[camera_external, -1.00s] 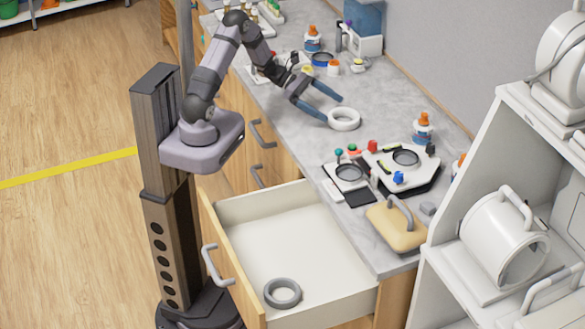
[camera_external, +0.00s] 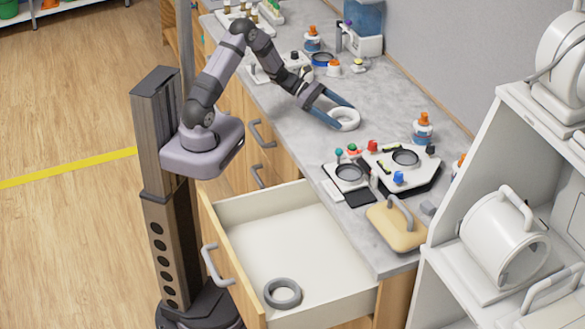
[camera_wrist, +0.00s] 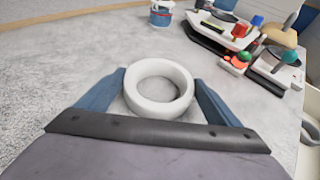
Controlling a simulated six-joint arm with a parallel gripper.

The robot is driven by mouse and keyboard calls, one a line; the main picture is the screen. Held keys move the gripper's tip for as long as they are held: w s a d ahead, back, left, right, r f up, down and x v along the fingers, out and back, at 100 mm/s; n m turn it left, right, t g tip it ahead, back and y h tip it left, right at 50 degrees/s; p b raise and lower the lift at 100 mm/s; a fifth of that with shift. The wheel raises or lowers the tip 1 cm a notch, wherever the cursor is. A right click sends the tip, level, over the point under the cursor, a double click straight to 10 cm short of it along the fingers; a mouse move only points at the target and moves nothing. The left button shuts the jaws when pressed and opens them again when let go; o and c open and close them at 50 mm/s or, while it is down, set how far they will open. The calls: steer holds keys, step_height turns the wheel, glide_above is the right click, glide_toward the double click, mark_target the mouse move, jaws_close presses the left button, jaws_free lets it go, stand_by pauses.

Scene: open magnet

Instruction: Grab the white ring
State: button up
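The white ring (camera_external: 345,119) lies flat on the grey counter. In the wrist view the white ring (camera_wrist: 159,88) sits between the two blue fingers of my gripper (camera_wrist: 160,92). In the external view my gripper (camera_external: 340,113) is low at the counter, with one finger on each side of the ring. The fingers are spread apart, and a small gap seems to show at the ring's sides; I cannot tell whether either finger touches it. The near side of the ring is close to the gripper's dark front edge.
A grey ring (camera_external: 282,293) lies in the open drawer (camera_external: 290,240). A white device with colored knobs (camera_external: 402,165) and an orange-capped bottle (camera_external: 422,128) stand to the right on the counter. The counter around the ring is clear.

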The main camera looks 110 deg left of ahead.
steer(key=shift+c, duration=1.2)
steer(key=shift+r, duration=0.1)
